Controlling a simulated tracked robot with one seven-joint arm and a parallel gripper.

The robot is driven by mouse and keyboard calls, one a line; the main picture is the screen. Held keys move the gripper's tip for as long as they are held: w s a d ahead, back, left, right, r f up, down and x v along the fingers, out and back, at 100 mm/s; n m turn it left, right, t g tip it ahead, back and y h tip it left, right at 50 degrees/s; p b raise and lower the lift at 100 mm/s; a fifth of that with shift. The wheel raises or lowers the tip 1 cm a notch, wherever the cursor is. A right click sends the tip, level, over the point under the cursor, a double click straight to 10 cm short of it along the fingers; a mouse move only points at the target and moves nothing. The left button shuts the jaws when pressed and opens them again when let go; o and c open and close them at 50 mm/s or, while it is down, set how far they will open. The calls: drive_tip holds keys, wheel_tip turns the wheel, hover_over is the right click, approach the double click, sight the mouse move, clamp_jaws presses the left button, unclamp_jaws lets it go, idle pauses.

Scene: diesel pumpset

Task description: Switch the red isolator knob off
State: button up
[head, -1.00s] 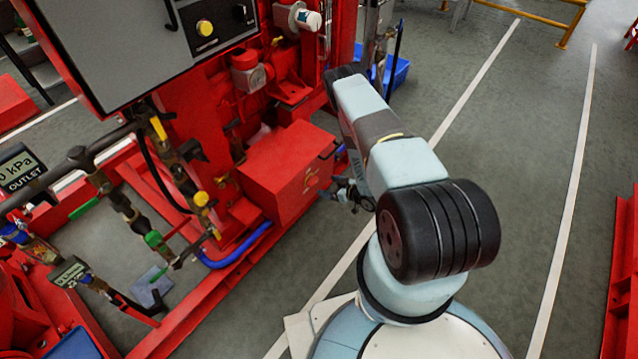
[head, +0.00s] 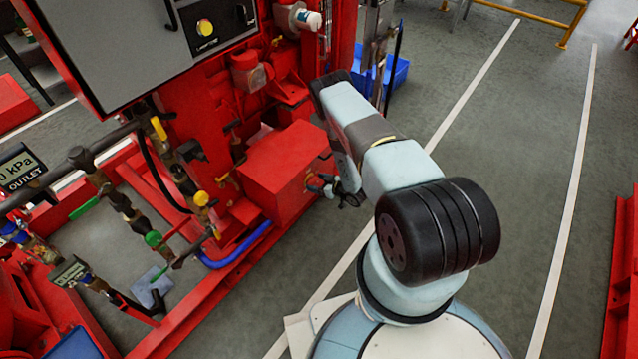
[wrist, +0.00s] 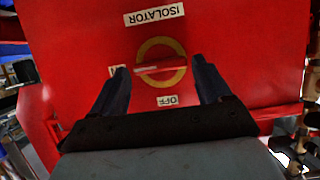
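The isolator knob (wrist: 160,70) is a red bar with a pale line, inside a yellow ring on the red box's front face. Its bar lies roughly level in the wrist view, its line towards a partly hidden label at left. The label "ISOLATOR" (wrist: 154,15) and the label "OFF" (wrist: 167,101) appear upside down, above and below the ring. My gripper (wrist: 160,65) is open, its two dark fingers either side of the ring. Contact cannot be told. In the head view my gripper (head: 322,188) is close to the box face, and the knob is largely hidden.
The red box (head: 275,165) sits on the red pumpset frame. A grey panel with a yellow lamp (head: 204,28) stands above left. A blue hose (head: 235,252) runs below the box.

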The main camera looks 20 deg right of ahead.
drive_tip(key=c, duration=0.7)
drive_tip(key=shift+d, duration=0.15)
drive_tip(key=shift+c, duration=0.4)
